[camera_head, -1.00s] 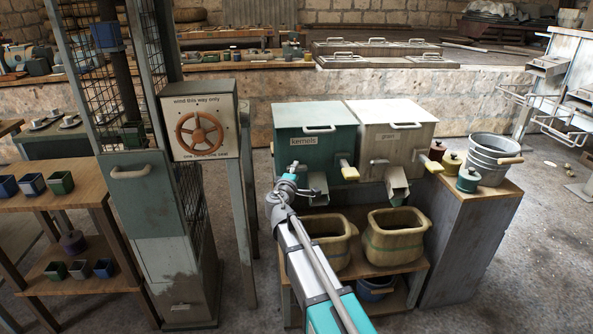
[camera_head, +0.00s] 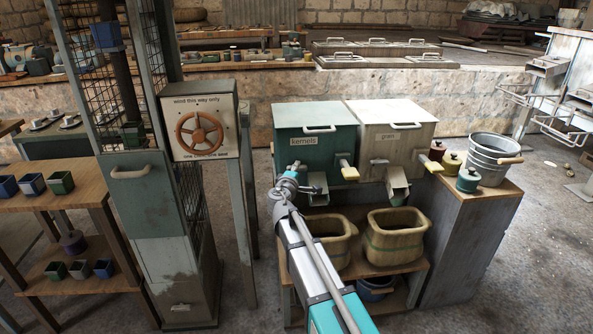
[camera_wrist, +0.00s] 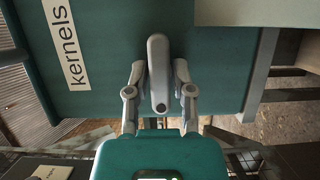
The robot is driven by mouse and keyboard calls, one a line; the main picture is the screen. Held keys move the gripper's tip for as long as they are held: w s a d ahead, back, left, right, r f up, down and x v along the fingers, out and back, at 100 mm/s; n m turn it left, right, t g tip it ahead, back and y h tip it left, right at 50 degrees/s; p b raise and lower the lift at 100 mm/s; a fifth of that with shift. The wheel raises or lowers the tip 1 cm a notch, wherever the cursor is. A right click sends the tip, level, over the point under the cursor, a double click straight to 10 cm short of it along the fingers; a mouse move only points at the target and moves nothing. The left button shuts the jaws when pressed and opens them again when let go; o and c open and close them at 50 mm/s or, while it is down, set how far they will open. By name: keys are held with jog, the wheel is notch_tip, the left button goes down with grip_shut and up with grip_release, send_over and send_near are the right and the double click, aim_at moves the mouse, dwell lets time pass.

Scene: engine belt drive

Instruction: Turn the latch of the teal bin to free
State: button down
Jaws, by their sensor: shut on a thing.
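The teal bin (camera_head: 315,122) labelled "kernels" stands on the wooden stand; its teal front (camera_wrist: 215,60) fills much of the wrist view. The latch (camera_wrist: 158,72) is a grey rounded bar on that front. It points along the fingers in the wrist view, to the right of the label. My gripper (camera_wrist: 159,80) is shut on it, one finger on each side. In the head view my gripper (camera_head: 289,183) is at the lower left of the bin's front, and the latch cannot be made out there.
A yellow-ended lever (camera_head: 347,170) and a metal chute (camera_head: 318,186) are close right of my gripper. The cream "grain" bin (camera_head: 392,125) adjoins on the right. A handwheel box (camera_head: 201,128) stands left, with a gap between.

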jog(key=shift+r+m+p, duration=0.1)
jog(key=shift+m+p, duration=0.25)
jog(key=shift+m, duration=0.05)
jog(key=m+g+p, duration=0.1)
jog(key=m+p, duration=0.1)
jog(key=shift+r+m+g+y, duration=0.1)
jog(key=shift+m+g+y, duration=0.2)
jog(key=shift+m+y, duration=0.1)
jog(key=m+g+y+p, duration=0.1)
jog(key=m+p, duration=0.1)
jog(key=m, duration=0.1)
jog(key=shift+d+m+y+p, duration=0.1)
jog(key=shift+m+y+p, duration=0.2)
jog(key=m+y+p, duration=0.1)
jog(key=m, duration=0.2)
jog(key=shift+g+y, duration=0.4)
jog(key=shift+m+g+y+p, duration=0.3)
jog(key=shift+m+y+p, duration=0.25)
jog(key=shift+m+y, duration=0.85)
jog(key=shift+m, duration=0.3)
jog(key=c, duration=0.6)
grip_release()
